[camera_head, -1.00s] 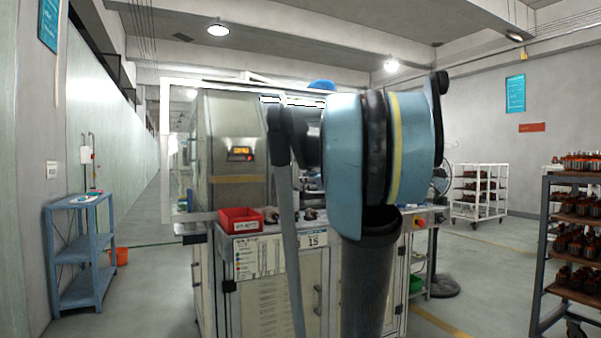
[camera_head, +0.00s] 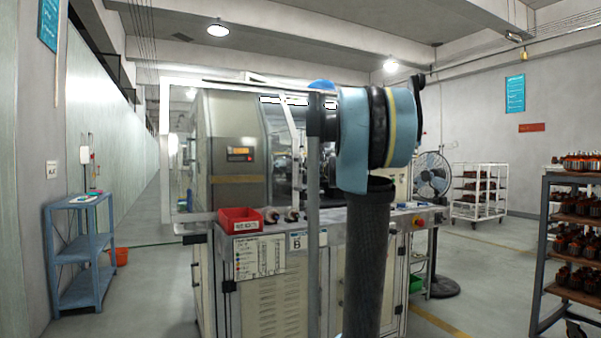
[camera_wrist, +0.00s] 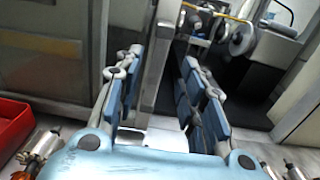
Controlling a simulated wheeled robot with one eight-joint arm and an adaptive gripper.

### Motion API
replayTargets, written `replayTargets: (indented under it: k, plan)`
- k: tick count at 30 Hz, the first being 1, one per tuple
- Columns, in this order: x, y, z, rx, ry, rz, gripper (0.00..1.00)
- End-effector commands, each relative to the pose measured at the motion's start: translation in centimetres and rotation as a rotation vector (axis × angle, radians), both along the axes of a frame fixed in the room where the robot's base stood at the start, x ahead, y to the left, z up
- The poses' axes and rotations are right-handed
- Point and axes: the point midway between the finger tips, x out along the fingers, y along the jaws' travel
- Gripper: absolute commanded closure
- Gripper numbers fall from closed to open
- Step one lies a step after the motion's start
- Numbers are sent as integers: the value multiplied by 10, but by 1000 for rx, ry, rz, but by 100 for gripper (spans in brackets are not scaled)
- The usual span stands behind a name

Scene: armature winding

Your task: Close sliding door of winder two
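The winder (camera_head: 232,135) stands straight ahead in the head view, with a light-framed clear door panel (camera_head: 167,150) across its left front. The door's slanted right-hand frame bar (camera_head: 292,125) shows just left of my arm. In the wrist view a grey upright bar (camera_wrist: 157,70), apparently this door's edge, runs between the fingers of my gripper (camera_wrist: 161,58). My gripper is open, and the bar lies nearer the left finger. I cannot tell whether they touch. My arm hides the gripper and part of the winder's right side in the head view.
A red bin (camera_head: 240,219) and small armatures (camera_head: 292,214) sit on the winder's front ledge. The dark interior with a spindle (camera_wrist: 240,40) lies right of the bar. A blue shelf (camera_head: 80,250) stands left, a dark rack (camera_head: 548,240) right.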

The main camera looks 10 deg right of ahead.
Motion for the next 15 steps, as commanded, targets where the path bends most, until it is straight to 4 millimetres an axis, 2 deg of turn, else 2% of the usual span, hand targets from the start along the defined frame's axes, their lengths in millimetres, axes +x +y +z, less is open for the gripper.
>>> replayTargets:
  k: [9, 15]
  plan:
    - [45, 16, 0, 0, 0, 3, 63]
    - [65, 22, 0, -1, 0, 2, 63]
